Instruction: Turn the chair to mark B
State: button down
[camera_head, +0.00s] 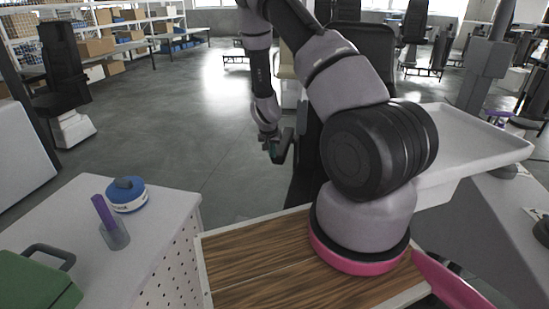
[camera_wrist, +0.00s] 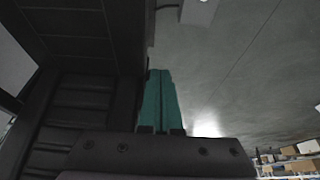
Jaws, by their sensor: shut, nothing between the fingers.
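My gripper (camera_head: 277,155) hangs in front of my arm in the head view. Its two teal fingers (camera_wrist: 159,98) lie together in the wrist view, shut and empty. A black chair (camera_head: 370,48) stands behind my arm in the head view, largely hidden by it. In the wrist view a dark, ribbed surface (camera_wrist: 75,112), apparently the chair, fills the left side close beside the fingers. I cannot tell whether they touch it. I do not see a mark B in either view.
A white worktop (camera_head: 165,230) at front left holds a blue-and-white round container (camera_head: 127,195), a purple stick in a cup (camera_head: 112,232) and a green case (camera_head: 35,283). A pale tray (camera_head: 465,140) stands right of my arm. Open grey floor (camera_head: 185,110) lies left of my gripper.

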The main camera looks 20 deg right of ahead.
aim_at(276, 160)
jog(key=w+d+f, duration=0.1)
jog(key=w+f, duration=0.1)
jog(key=f, duration=0.1)
jog(key=w+d+f, duration=0.1)
jog(key=f, duration=0.2)
jog(key=w+d+f, duration=0.1)
jog(key=w+f, duration=0.1)
jog(key=f, duration=0.1)
jog(key=shift+w+d, duration=0.3)
jog(key=shift+d, duration=0.1)
jog(key=shift+w+d, duration=0.2)
jog(key=shift+w, duration=0.15)
jog(key=shift+w, duration=0.1)
